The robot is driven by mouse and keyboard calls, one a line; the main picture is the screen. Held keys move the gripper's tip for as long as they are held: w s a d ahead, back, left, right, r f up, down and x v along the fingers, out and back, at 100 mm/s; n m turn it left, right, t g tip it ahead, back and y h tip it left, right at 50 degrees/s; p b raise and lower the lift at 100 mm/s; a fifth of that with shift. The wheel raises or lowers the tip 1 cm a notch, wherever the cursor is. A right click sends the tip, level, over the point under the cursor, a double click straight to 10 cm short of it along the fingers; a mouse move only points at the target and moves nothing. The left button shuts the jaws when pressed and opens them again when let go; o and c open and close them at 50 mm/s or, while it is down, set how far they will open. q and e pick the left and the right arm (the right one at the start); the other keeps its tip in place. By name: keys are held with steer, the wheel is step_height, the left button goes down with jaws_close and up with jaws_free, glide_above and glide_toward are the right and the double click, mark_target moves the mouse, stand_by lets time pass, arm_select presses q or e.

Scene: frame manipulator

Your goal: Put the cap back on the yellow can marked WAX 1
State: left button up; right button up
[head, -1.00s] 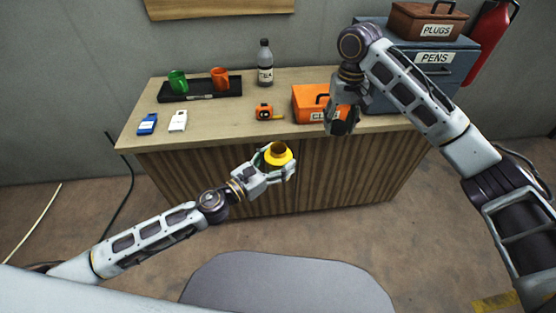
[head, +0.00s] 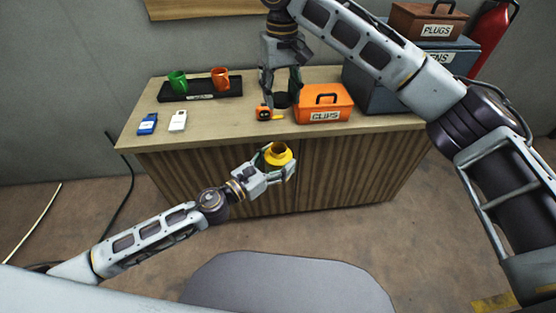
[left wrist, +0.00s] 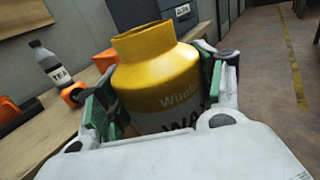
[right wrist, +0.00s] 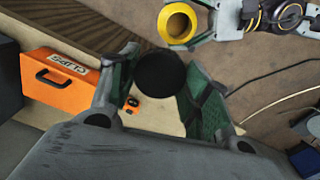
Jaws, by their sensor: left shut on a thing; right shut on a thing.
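The yellow can (head: 279,156) is held roughly upright in front of the cabinet, with its round neck open and bare. It also shows in the left wrist view (left wrist: 158,72), its label partly hidden by the fingers. My left gripper (head: 276,168) is shut around the can's body. My right gripper (head: 281,92) points down above the worktop, further back than the can. It is shut on a round black cap (right wrist: 161,73), which shows between its fingers in the right wrist view. The cap and the can are well apart.
The cabinet top (head: 225,121) carries an orange CLIPS box (head: 322,114), an orange tape measure (head: 265,113) and a black tray (head: 200,97) with green and orange mugs. A TEA bottle (left wrist: 52,68) shows in the left wrist view. The space around the can is clear.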

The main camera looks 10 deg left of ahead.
mark_target(279, 148)
steer(key=s+f, duration=0.1)
steer(key=s+a+f, duration=0.1)
steer(key=shift+s+a+f, duration=0.1)
steer(key=shift+a+f, duration=0.2)
steer(key=shift+s+d+f, duration=0.2)
steer(key=shift+s+f, duration=0.1)
steer(key=shift+f, duration=0.35)
steer(key=shift+s+d+f, duration=0.15)
steer(key=shift+s+f, duration=0.15)
steer(key=shift+f, duration=0.3)
steer(key=shift+s+d+f, duration=0.15)
steer(key=shift+s+d, duration=0.25)
steer(key=shift+s, duration=0.45)
steer(key=shift+f, duration=0.15)
steer(key=shift+w+f, duration=0.1)
steer(key=shift+f, duration=1.75)
steer(key=shift+f, duration=0.15)
steer(key=shift+f, duration=0.75)
steer(key=shift+f, duration=0.55)
